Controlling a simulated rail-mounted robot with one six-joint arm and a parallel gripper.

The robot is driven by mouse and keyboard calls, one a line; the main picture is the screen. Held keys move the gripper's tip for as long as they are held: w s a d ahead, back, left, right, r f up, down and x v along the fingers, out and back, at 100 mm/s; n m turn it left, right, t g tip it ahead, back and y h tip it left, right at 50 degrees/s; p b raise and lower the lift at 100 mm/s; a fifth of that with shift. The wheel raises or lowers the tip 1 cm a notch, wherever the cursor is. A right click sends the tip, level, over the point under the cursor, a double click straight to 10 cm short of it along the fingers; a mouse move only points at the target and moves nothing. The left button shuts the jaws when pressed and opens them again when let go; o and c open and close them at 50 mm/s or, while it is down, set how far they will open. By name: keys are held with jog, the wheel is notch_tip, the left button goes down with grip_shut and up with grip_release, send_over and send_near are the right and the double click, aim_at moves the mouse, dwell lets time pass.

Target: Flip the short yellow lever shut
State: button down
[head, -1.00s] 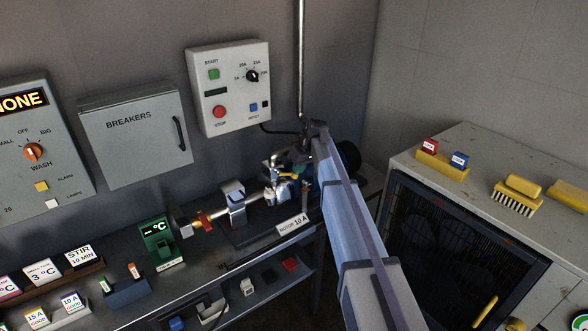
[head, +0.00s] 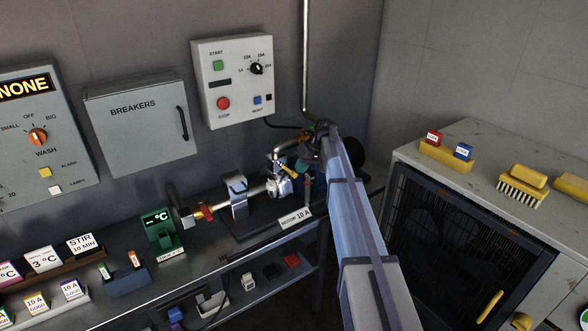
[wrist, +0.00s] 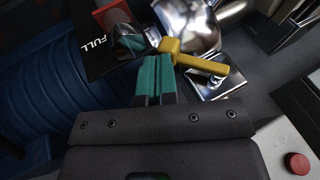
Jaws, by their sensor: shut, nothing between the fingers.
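The short yellow lever (wrist: 197,62) sits on a shiny metal valve body (wrist: 190,22) in the wrist view. Its handle points right and slightly down from its hub. My gripper (wrist: 154,60) has teal fingertips pressed together, with nothing between them. The tips are just left of and below the lever's hub; I cannot tell whether they touch it. In the head view the lever (head: 285,166) is a small yellow piece on the pipework beside the motor, partly crowded by my wrist.
A red button (wrist: 297,163) is at lower right. In the head view, a control box (head: 233,80) hangs behind, and a MOTOR tag (head: 295,219) is on the bench edge.

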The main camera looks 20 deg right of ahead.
jog(key=shift+f+b, duration=0.35)
jog(key=shift+f, duration=0.2)
jog(key=shift+a+f, duration=0.1)
jog(key=shift+a, duration=0.05)
jog(key=shift+r+p, duration=0.7)
jog(key=shift+r, duration=0.1)
jog(key=d+r+p, duration=0.9)
jog(key=d, duration=0.1)
jog(key=shift+d, duration=0.25)
